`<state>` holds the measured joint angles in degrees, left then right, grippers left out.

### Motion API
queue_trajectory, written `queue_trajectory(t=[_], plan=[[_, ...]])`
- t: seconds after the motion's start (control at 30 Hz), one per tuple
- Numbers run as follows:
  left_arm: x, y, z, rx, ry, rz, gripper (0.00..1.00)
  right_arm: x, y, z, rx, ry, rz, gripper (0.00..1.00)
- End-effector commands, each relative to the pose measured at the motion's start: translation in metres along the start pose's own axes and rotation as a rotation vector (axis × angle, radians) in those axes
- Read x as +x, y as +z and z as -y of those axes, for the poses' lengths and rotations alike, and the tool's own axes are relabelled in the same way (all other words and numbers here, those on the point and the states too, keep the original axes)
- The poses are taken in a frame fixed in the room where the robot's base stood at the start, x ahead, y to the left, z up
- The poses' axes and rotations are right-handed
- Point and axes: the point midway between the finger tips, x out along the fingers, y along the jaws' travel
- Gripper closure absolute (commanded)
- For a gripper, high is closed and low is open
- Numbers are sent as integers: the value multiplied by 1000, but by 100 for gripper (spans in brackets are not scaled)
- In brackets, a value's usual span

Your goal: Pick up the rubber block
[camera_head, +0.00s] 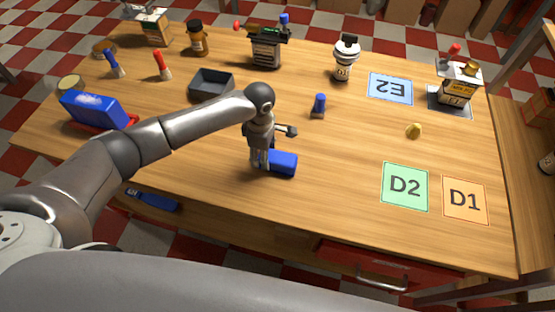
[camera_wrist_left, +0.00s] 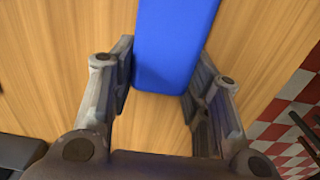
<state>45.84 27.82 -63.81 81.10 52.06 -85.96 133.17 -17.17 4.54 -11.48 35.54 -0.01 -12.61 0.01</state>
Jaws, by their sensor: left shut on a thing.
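The blue block (camera_head: 284,163), which looks like the rubber block, is at the front middle of the wooden table (camera_head: 330,200). My left gripper (camera_head: 262,163) reaches down over its left end, shut on it. In the left wrist view the blue block (camera_wrist_left: 175,40) lies between the two fingers of my left gripper (camera_wrist_left: 158,82), its near end between the pads and its far end running out of the picture. The block looks to be at table level; I cannot tell whether it touches the table. My right gripper is not in view.
A small blue-capped piece (camera_head: 318,106), a yellow piece (camera_head: 413,130) and a dark tray (camera_head: 210,86) stand nearby. The table between block and D2 is clear.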

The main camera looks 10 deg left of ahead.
Motion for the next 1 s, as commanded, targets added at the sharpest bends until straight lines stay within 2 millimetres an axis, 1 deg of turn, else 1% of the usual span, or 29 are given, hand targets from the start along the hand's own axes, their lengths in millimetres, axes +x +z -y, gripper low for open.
queue_trajectory(t=[0.03, 0.07, 0.37, 0.47, 0.57, 0.6, 0.67, 0.77, 0.93, 1.0], plan=[[0, 0, 0, 0, 0, 0, 77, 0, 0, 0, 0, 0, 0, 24], [0, 0, 0, 0, 0, 1, 80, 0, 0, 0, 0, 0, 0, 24], [-3, 0, 0, 0, 1, 1, 80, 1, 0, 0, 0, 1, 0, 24], [-10, 1, -1, 0, 2, 3, 80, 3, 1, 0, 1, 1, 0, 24], [-25, 1, -1, 0, 3, 4, 80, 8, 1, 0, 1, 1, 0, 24], [-32, 1, -1, 0, 4, 4, 80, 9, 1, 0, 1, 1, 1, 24], [-41, -1, 8, 1, 1, 2, 80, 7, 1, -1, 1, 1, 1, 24], [-58, -4, 23, 2, 2, 3, 80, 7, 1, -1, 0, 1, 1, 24], [-93, -8, 52, 2, 3, 3, 80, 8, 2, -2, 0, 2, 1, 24], [-97, -11, 68, 1, 0, 1, 80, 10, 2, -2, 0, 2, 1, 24]])
